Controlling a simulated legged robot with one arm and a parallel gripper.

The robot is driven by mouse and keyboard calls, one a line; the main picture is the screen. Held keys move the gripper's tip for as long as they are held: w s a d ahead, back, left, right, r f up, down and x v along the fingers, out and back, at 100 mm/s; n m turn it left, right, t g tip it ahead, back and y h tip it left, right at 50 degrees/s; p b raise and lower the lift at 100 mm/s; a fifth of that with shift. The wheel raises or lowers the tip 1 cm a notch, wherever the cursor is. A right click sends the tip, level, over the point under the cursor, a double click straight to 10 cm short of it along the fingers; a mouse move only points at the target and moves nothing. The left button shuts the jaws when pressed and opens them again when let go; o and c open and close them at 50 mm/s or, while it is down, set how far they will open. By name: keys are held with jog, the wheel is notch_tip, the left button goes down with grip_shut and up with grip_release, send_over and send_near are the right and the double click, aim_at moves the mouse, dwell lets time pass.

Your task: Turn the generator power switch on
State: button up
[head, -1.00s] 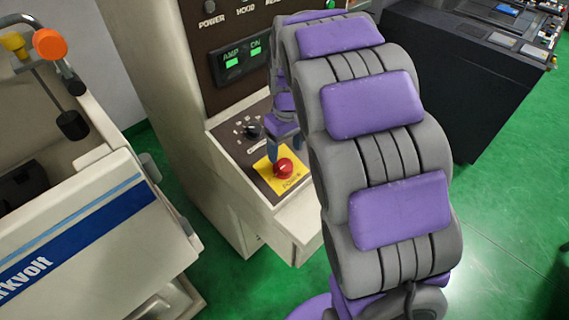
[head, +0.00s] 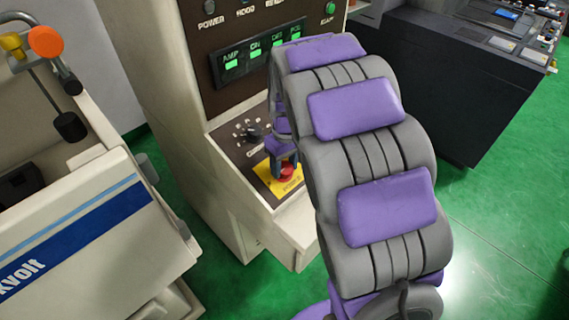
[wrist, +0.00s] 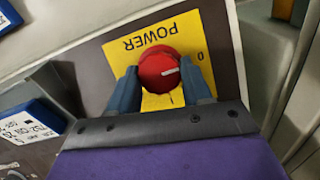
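The generator power switch is a round red knob (wrist: 160,72) on a yellow plate (wrist: 192,28) marked POWER, 0 and I. Its white mark points to the right in the wrist view, closer to the 0 than to the I. In the head view the knob (head: 287,173) is partly covered by my gripper (head: 284,152). My gripper's two blue-grey fingers (wrist: 160,82) stand on either side of the knob, with the knob between them. They look open, with narrow gaps beside the knob; I cannot tell whether either finger touches it.
The generator cabinet (head: 185,80) carries a lit green display panel (head: 231,64) above the sloped switch panel. A black selector knob (head: 253,134) is close behind the yellow plate. A white machine (head: 70,225) stands at left, a dark console (head: 445,80) at right. Green floor (head: 490,200) is clear at right.

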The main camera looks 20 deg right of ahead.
jog(key=c, duration=0.6)
jog(key=shift+m+p, duration=0.3)
jog(key=shift+p, duration=0.1)
jog(key=shift+r+m+y+p, duration=0.15)
jog(key=shift+m+y+p, duration=0.15)
jog(key=shift+m+p, duration=0.75)
jog(key=m+p, duration=0.1)
jog(key=m+y+p, duration=0.1)
jog(key=p, duration=0.1)
jog(key=m+p, duration=0.1)
jog(key=m, duration=0.1)
jog(key=shift+d+y+p, duration=0.25)
jog(key=shift+y+p, duration=0.05)
jog(key=shift+y, duration=0.1)
jog(key=m+y+p, duration=0.1)
jog(key=m+p, duration=0.1)
jog(key=m, duration=0.1)
jog(key=m+p, duration=0.3)
jog(key=shift+s+d+t+y, duration=0.15)
jog(key=shift+t+y, duration=0.25)
jog(key=shift+f+m+t+y+p, duration=0.15)
jog(key=shift+m+t+y+p, duration=0.15)
jog(key=shift+m+p, duration=0.75)
jog(key=shift+f+m+t+y+p, duration=0.1)
jog(key=shift+m+t+y+p, duration=0.15)
jog(key=shift+m+p, duration=0.75)
jog(key=shift+m, duration=0.5)
jog(key=shift+d, duration=0.1)
